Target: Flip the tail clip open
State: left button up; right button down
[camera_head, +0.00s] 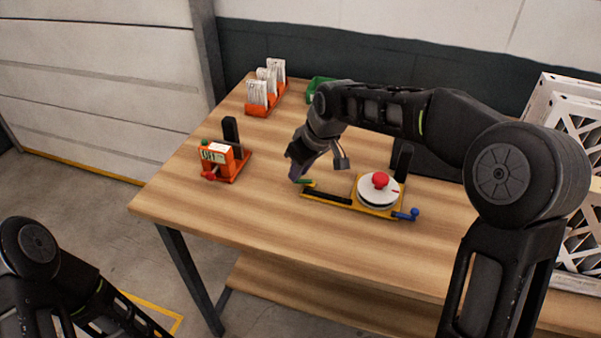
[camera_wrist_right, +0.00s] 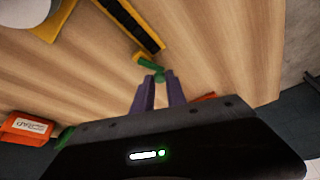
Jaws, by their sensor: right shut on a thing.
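The tail clip is a small green lever (camera_head: 304,181) at the left end of a yellow fixture (camera_head: 345,206). In the right wrist view the green clip (camera_wrist_right: 148,64) slants out from the yellow end piece, and its tip lies between my purple fingertips. My right gripper (camera_head: 297,178) is shut on this clip, low over the table; its fingers also show in the wrist view (camera_wrist_right: 160,80). The fixture has a black strip, a white disc with a red knob (camera_head: 380,180) and a blue-ended lever (camera_head: 413,213). Of my left arm only dark links show; its fingers are not visible.
An orange device (camera_head: 228,166) with a display stands on the wooden table (camera_head: 300,240), left of the fixture. An orange rack (camera_head: 262,109) of white packets and a green bin (camera_head: 317,88) are behind. White-framed filters (camera_head: 575,110) stand at right. The table's front left is clear.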

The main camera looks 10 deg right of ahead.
aim_at(309, 193)
jog(key=c, duration=1.3)
grip_release()
jog(key=shift+c, duration=0.2)
jog(key=v, duration=0.7)
jog(key=shift+s+r+b, duration=0.15)
jog(key=shift+r+b, duration=0.2)
jog(key=shift+b, duration=0.05)
jog(key=shift+d, duration=0.1)
